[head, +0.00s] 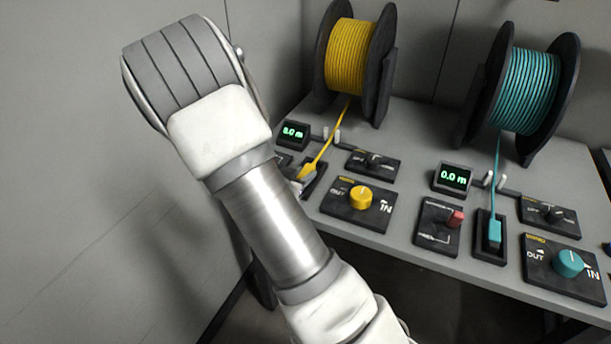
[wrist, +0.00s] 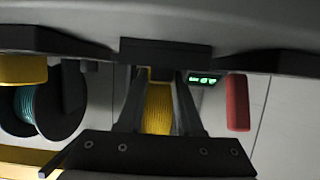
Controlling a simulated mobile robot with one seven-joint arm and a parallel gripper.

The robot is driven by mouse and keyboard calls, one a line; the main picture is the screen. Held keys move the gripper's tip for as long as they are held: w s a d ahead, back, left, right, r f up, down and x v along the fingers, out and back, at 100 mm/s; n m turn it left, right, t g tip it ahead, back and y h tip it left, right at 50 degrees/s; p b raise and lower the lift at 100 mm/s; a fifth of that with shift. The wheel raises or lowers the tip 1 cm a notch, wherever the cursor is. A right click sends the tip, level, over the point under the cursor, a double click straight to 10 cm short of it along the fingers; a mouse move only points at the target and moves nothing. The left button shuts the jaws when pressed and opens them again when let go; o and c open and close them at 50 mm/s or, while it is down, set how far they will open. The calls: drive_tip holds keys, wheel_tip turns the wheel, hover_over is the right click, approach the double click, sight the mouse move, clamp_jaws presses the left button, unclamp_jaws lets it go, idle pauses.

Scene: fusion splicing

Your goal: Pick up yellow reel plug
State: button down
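The yellow reel plug (head: 307,171) sits at the end of the yellow cable, low over its dark holder at the left of the bench in the head view. My arm partly hides it and most of my gripper (head: 297,181). In the wrist view, my gripper's two dark fingers (wrist: 162,80) stand apart on either side of a small yellow piece (wrist: 161,73), seemingly the plug, by the dark holder (wrist: 165,52).
The yellow reel (head: 350,57) stands behind, the teal reel (head: 528,90) to its right. The yellow knob (head: 361,197), red switch (head: 455,219), teal plug (head: 495,234) and teal knob (head: 568,262) stand up from the grey bench. A lit display (head: 293,134) is just behind the plug. A wall is at left.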

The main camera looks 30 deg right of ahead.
drive_tip(key=shift+r, duration=0.1)
idle(0.3)
drive_tip(key=shift+r+p, duration=0.3)
drive_tip(key=shift+r, duration=0.25)
drive_tip(key=r, duration=0.1)
drive_tip(key=r+p, duration=0.1)
drive_tip(key=r, duration=0.1)
drive_tip(key=shift+s+d+r, duration=0.3)
drive_tip(key=shift+s+r, duration=0.05)
drive_tip(key=s+d+r, duration=0.6)
drive_tip(key=s, duration=0.2)
drive_tip(key=shift+s+d+p, duration=0.25)
drive_tip(key=shift+s+p, duration=0.05)
